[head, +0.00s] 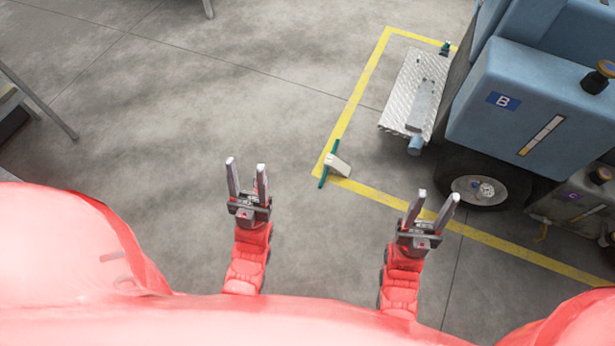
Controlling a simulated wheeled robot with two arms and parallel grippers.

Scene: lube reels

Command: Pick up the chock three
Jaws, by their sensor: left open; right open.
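No thing in the head view can be read as chock three by a label. A small pale block with a teal bar (338,165) sits on the floor at the near corner of the yellow line; I cannot tell if it is a chock. My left gripper (246,165) is open and empty above the floor, left of this block and apart from it. My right gripper (438,194) is open and empty, to the right of the block and in front of the cart's wheel (478,188).
A blue cart (535,100) marked B stands at the right, with a metal tread-plate step (402,90) on its left side. A yellow floor line (352,105) borders it. A metal frame (45,105) stands at the left edge. The floor at centre left is clear.

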